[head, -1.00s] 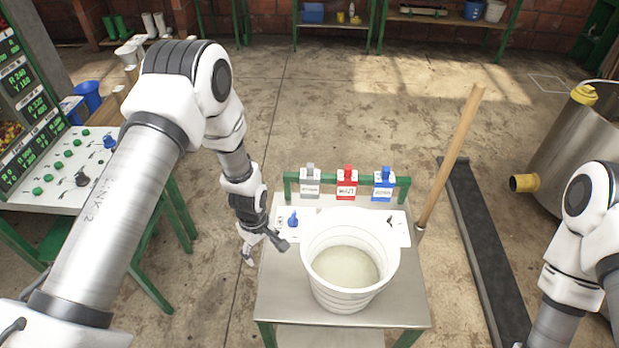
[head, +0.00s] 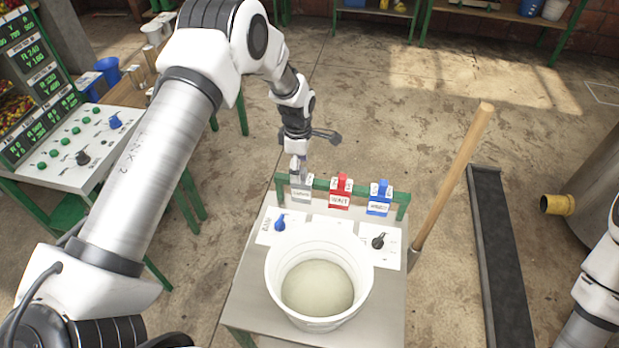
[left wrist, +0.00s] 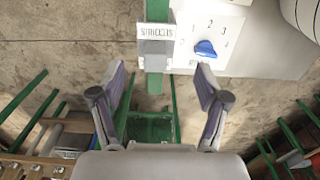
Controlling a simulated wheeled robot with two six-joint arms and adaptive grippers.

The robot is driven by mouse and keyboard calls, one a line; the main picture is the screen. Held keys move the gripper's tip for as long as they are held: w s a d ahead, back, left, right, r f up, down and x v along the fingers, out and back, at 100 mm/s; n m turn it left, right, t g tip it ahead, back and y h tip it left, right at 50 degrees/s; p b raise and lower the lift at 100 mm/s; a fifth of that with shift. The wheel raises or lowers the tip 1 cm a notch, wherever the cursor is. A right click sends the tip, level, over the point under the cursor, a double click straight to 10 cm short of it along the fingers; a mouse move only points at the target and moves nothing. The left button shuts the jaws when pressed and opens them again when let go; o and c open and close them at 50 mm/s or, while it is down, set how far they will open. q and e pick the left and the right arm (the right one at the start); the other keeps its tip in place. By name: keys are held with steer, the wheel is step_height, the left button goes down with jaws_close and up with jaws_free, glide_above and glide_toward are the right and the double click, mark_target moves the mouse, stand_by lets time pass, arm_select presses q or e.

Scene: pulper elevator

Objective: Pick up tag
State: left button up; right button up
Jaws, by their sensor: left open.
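Three tags hang on a green rail (head: 328,187) at the back of a small metal table: a grey tag (head: 300,192), a red tag (head: 340,193) and a blue tag (head: 379,198). My left gripper (head: 306,153) is just behind and above the grey tag in the head view. In the left wrist view, the left gripper (left wrist: 160,82) is open and empty, and the grey tag (left wrist: 154,52) lies ahead between its fingers' lines. Contact with the tag does not show. My right gripper is out of view; only part of its arm shows at the right edge.
A white bucket (head: 271,262) with pale contents stands on the table (head: 250,310). Knobs on white plates sit behind it. A wooden handle (head: 450,180) leans at the table's right. A control panel (head: 75,150) stands at the left.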

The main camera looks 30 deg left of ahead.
mark_target(303, 176)
arm_select(q)
steer(key=shift+s+d+f+p, duration=0.15)
steer(key=shift+s+f+p, duration=0.05)
steer(key=shift+f+p, duration=0.7)
steer(key=f, duration=0.1)
steer(key=w+f, duration=0.1)
steer(key=f, duration=0.1)
steer(key=shift+w+d+f, duration=0.1)
steer(key=shift+w+d, duration=0.1)
steer(key=shift+w+f, duration=0.15)
steer(key=shift+f, duration=0.1)
steer(key=shift+r, duration=0.1)
steer(key=shift+s+a+r, duration=0.1)
steer(key=shift+s+r, duration=0.05)
steer(key=shift+s, duration=0.15)
steer(key=c, duration=0.3)
steer(key=shift+s+r, duration=0.1)
steer(key=shift+s, duration=0.05)
steer(key=c, duration=0.9)
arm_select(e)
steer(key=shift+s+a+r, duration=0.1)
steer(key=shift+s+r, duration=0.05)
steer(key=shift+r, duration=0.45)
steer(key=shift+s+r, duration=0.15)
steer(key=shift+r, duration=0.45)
